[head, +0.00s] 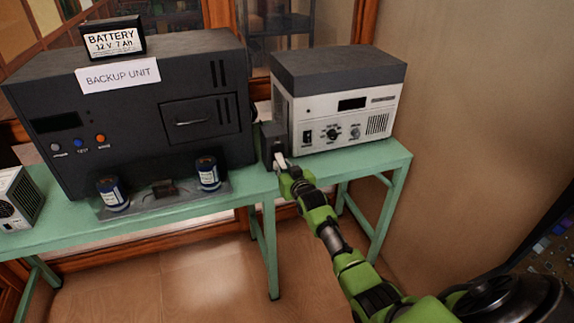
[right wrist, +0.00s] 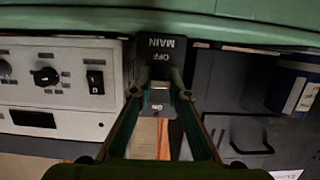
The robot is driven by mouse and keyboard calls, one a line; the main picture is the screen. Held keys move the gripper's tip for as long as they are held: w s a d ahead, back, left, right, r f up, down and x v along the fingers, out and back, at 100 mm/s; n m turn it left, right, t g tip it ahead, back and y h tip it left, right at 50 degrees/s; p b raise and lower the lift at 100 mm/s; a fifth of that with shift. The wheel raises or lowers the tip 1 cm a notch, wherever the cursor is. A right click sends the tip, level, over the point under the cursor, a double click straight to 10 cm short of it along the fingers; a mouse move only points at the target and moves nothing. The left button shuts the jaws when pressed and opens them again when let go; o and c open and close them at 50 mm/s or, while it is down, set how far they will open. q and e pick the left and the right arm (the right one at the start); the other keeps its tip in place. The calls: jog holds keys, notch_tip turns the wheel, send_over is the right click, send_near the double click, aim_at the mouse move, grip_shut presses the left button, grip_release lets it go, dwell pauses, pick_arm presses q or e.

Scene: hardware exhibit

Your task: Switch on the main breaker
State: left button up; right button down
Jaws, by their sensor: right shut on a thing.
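The main breaker is a small dark grey box (head: 271,136) on the green table, between the backup unit and the white device. In the right wrist view its face (right wrist: 163,48) carries the words MAIN and OFF, upside down, and a second small label, probably ON, at the other end. A pale switch lever (head: 279,159) stands out from its front; it also shows in the right wrist view (right wrist: 159,86). My right gripper (head: 287,170) is shut on this lever, with one finger on each side. I cannot tell the lever's exact setting. My left gripper is out of view.
The large black backup unit (head: 140,132) stands close on the left, with a battery (head: 112,40) on top and two blue cylinders (head: 112,193) (head: 208,173) in front. The white device (head: 345,110) with knobs stands close on the right. The floor ahead of the table is clear.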

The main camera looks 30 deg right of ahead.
aim_at(280, 159)
notch_tip(280, 159, up, 2)
jog(key=g+p, duration=0.2)
jog(key=p, duration=0.2)
jog(key=shift+r, duration=0.2)
jog(key=g+p, duration=0.1)
jog(key=p, duration=0.1)
jog(key=r+g+y+p, duration=0.1)
jog(key=g+p, duration=0.1)
jog(key=shift+r+p, duration=0.1)
jog(key=shift+p, duration=0.2)
jog(key=shift+w+g, duration=0.1)
jog(key=shift+g, duration=0.5)
jog(key=shift+w+r+g+y, duration=0.15)
jog(key=shift+r+g+y, duration=0.25)
jog(key=shift+g, duration=0.5)
pick_arm(q)
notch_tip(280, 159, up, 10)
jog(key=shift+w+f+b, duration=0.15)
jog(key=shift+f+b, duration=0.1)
jog(key=shift+b, duration=0.2)
pick_arm(e)
jog(key=shift+d+r+g, duration=0.1)
jog(key=shift+g, duration=0.4)
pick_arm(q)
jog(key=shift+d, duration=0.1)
pick_arm(e)
jog(key=c, duration=1.9)
grip_release()
jog(key=shift+w, duration=0.1)
